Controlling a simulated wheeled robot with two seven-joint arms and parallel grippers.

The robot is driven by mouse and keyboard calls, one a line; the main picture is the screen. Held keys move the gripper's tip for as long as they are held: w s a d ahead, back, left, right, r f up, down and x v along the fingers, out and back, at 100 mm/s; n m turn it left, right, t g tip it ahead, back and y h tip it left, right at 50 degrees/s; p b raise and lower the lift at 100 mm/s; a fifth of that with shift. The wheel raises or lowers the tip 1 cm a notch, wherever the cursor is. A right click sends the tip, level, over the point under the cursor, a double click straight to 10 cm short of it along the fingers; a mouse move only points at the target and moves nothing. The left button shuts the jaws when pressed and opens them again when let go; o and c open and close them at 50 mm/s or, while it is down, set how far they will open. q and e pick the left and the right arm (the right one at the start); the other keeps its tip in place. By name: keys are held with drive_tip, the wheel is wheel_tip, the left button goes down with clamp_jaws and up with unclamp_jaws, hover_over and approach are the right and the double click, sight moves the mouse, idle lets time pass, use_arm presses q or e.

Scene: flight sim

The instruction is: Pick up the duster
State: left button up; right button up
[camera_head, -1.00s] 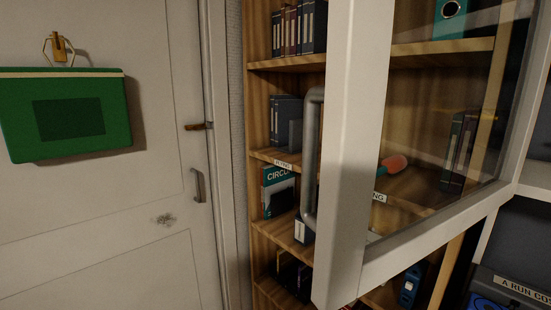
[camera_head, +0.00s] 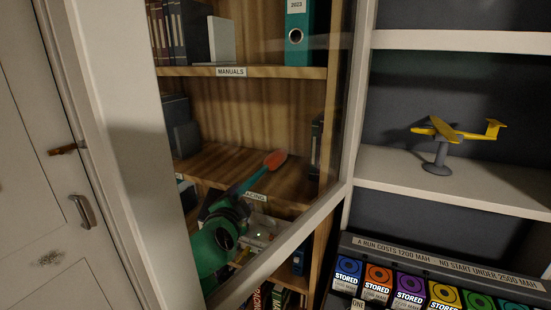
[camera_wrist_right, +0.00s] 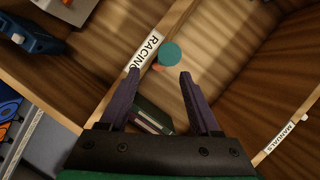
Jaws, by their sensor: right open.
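The duster has an orange-red head (camera_head: 275,160) and a teal handle (camera_head: 247,181). In the head view I see it through the glass door, on the middle shelf, with its handle pointing at my right gripper (camera_head: 230,205). In the right wrist view the round teal end of the duster (camera_wrist_right: 171,53) shows just beyond the fingertips, with a bit of orange beside it. My right gripper (camera_wrist_right: 159,73) is open and empty, its fingers spread on either side below the handle end. Whether they touch it I cannot tell. My left gripper is out of view.
The open glass door (camera_head: 345,120) stands in front of the wooden shelves. A shelf label (camera_head: 256,197) marks the shelf edge. Books (camera_head: 180,30) and a teal binder (camera_head: 298,40) stand above. A yellow model plane (camera_head: 455,132) and a battery rack (camera_head: 440,262) are at right.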

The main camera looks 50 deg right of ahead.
drive_tip(key=w+d+p, duration=0.2)
drive_tip(key=w+p, duration=0.1)
drive_tip(key=shift+w+d+f, duration=0.2)
drive_tip(key=shift+w+d, duration=0.05)
drive_tip(key=shift+w+d+f, duration=0.1)
drive_tip(key=shift+d+f, duration=0.05)
drive_tip(key=shift+d, duration=0.05)
drive_tip(key=shift+d+f, duration=0.15)
drive_tip(key=shift+c, duration=0.6)
clamp_jaws()
